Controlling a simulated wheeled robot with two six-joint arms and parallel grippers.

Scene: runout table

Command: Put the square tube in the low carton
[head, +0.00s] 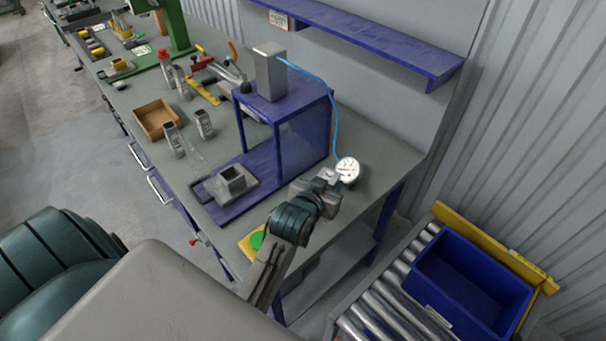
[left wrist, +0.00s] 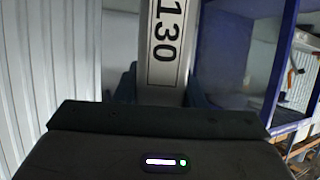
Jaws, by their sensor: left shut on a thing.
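My left gripper (head: 325,186) is over the right end of the bench, beside the blue press stand and near a pressure gauge. It is shut on a grey, flat-sided bar, the square tube (left wrist: 166,85), whose white label reads "130" in the left wrist view. The tube stands up between the dark fingers there; in the head view the gripper and wrist largely hide it. The low carton (head: 140,112), an open brown box, sits further left along the bench, apart from my gripper. My right gripper is not in view.
Grey labelled pieces (head: 173,140) stand beside the carton. The blue stand (head: 309,130) with a grey block on top rises between my gripper and the carton. A blue shelf (head: 375,38) overhangs the back. A blue crate (head: 430,245) sits on rollers at right.

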